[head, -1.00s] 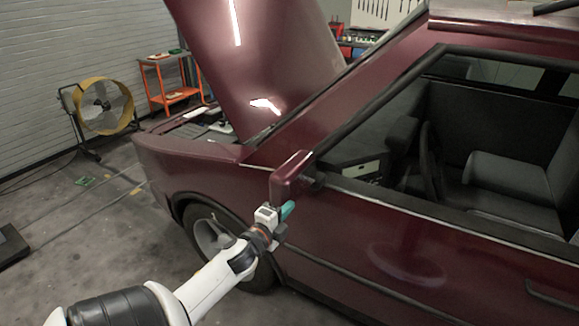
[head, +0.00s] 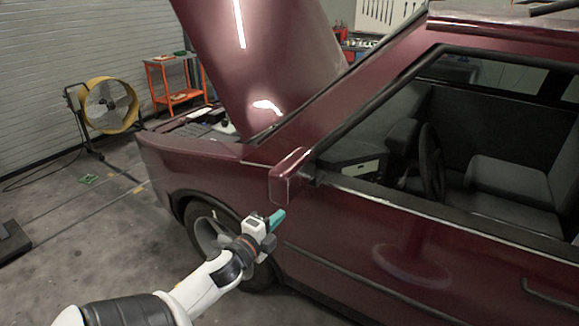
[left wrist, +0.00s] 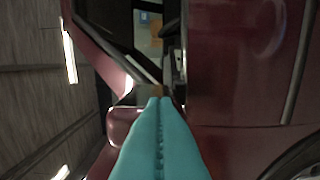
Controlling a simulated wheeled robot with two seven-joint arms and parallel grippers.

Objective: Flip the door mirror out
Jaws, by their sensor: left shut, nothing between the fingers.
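The door mirror (head: 290,178) is a maroon, boxy housing at the front corner of the car's side window. It juts from the door (head: 370,235), and its exact fold angle is hard to tell. My left gripper (head: 279,217) is just below the mirror, apart from it in the head view. Its teal fingers are shut and empty. In the left wrist view the shut fingers (left wrist: 160,101) point toward the window corner, with the mirror (left wrist: 121,123) beside them on the left. My right gripper is not in view.
The maroon car has its hood (head: 255,60) raised. The front wheel (head: 215,235) is behind my left arm. A yellow fan (head: 108,106) and an orange cart (head: 175,85) stand at the back left. The floor left of the car is mostly clear.

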